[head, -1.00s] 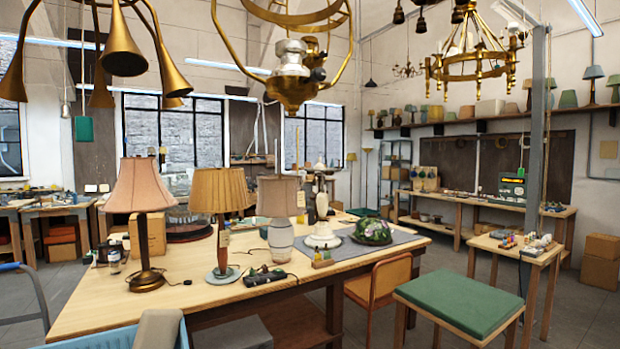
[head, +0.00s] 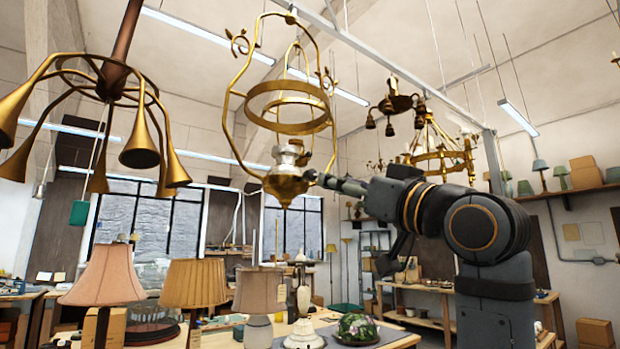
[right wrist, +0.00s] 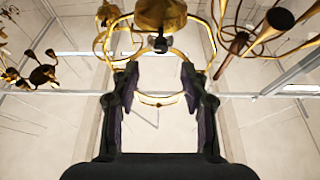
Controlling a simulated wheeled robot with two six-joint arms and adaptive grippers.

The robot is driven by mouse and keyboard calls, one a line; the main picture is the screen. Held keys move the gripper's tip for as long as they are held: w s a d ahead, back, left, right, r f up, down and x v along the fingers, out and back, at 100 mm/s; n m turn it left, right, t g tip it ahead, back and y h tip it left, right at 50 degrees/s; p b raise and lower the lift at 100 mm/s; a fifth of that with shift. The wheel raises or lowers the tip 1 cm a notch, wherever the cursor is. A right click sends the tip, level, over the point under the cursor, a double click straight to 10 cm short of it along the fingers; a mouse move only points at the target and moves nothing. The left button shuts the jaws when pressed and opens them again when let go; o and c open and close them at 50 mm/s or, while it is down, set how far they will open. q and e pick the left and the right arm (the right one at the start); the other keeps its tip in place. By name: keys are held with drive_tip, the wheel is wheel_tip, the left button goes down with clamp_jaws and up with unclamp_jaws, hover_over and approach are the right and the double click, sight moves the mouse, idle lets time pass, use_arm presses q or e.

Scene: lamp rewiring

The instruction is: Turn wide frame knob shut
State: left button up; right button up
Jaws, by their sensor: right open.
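The wide brass frame (head: 241,42) hangs from above in the middle of the head view. It holds a brass oil font (head: 285,187) with a silvery burner (head: 288,156). My right gripper (head: 318,178) reaches in from the right, its tips close to the font's right side. In the right wrist view the open fingers (right wrist: 160,72) point at the font (right wrist: 160,12). A small dark knob (right wrist: 160,44) shows below the font, near the line between the fingertips. I cannot tell whether the fingers touch it. In the head view the gripper hides the knob. My left gripper is out of view.
A brass horn chandelier (head: 140,150) hangs at the left and a ring chandelier (head: 440,152) at the back right. Shaded lamps, such as the pleated one (head: 193,284), stand on the bench below. The air just around the frame is open.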

sight(313, 175)
drive_tip(key=p+x, duration=0.5)
drive_tip(key=x, duration=0.4)
drive_tip(key=shift+a+r, duration=0.2)
drive_tip(key=shift+r, duration=0.05)
drive_tip(key=shift+w+a, duration=0.1)
drive_tip(key=shift+w, duration=0.35)
drive_tip(key=shift+s, duration=0.1)
drive_tip(key=shift+c, duration=0.6)
clamp_jaws()
